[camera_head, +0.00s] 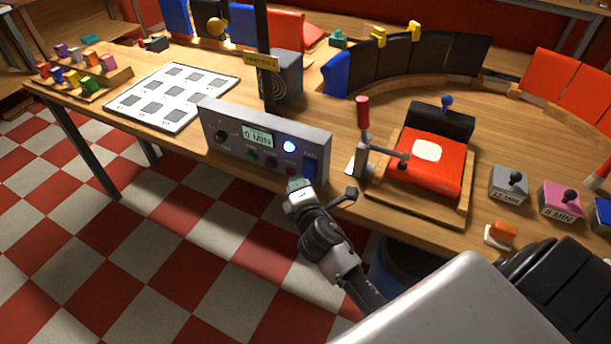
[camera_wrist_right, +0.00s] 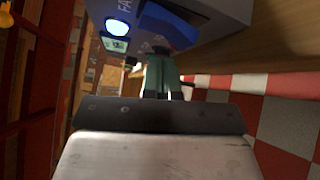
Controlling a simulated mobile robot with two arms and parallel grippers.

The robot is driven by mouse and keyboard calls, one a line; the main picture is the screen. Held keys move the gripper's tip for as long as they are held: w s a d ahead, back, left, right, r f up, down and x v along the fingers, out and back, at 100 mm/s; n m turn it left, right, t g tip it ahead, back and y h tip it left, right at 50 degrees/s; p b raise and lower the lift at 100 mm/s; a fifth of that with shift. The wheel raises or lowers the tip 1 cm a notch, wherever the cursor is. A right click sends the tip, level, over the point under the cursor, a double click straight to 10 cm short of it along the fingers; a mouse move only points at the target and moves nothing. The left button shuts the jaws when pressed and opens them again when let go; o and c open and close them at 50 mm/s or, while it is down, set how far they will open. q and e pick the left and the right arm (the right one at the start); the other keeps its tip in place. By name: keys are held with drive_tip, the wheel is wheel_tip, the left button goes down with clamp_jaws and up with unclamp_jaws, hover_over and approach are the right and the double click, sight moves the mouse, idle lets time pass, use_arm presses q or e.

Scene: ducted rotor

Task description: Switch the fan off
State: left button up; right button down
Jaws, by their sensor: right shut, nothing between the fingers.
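The grey control box (camera_head: 240,140) stands at the table's front edge, with a small display, knobs and a lit round lamp (camera_head: 289,147). A blue switch (camera_head: 309,165) sits at the right end of its front face under a partly readable label. My right gripper (camera_head: 297,184) is shut and empty, just below and in front of that switch. In the right wrist view the closed fingertips (camera_wrist_right: 162,62) are close to the blue switch (camera_wrist_right: 172,24) and the lamp (camera_wrist_right: 117,27) glows. I cannot tell whether they touch. My left gripper is not in view.
A grey box with a round spiral grille (camera_head: 285,80) stands behind the control box. A red-handled lever clamp (camera_head: 363,125) and a red padded tray (camera_head: 428,165) are to the right. A white card with grey squares (camera_head: 150,112) lies left.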

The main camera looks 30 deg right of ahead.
drive_tip(key=shift+w+d, duration=0.1)
drive_tip(key=shift+w+d+f, duration=0.15)
drive_tip(key=shift+d, duration=0.1)
drive_tip(key=shift+w+d+f, duration=0.2)
drive_tip(key=shift+w+d, duration=0.05)
drive_tip(key=shift+d, duration=0.1)
idle(0.8)
drive_tip(key=shift+s+a, duration=0.1)
drive_tip(key=shift+s+a+r, duration=0.4)
drive_tip(key=shift+a, duration=0.25)
idle(0.3)
drive_tip(key=a, duration=0.1)
drive_tip(key=s+a+r+p, duration=0.1)
drive_tip(key=s+a+r, duration=0.1)
drive_tip(key=shift+s+a+p, duration=0.25)
drive_tip(key=shift+a+p, duration=0.05)
drive_tip(key=shift+a, duration=0.05)
idle(0.4)
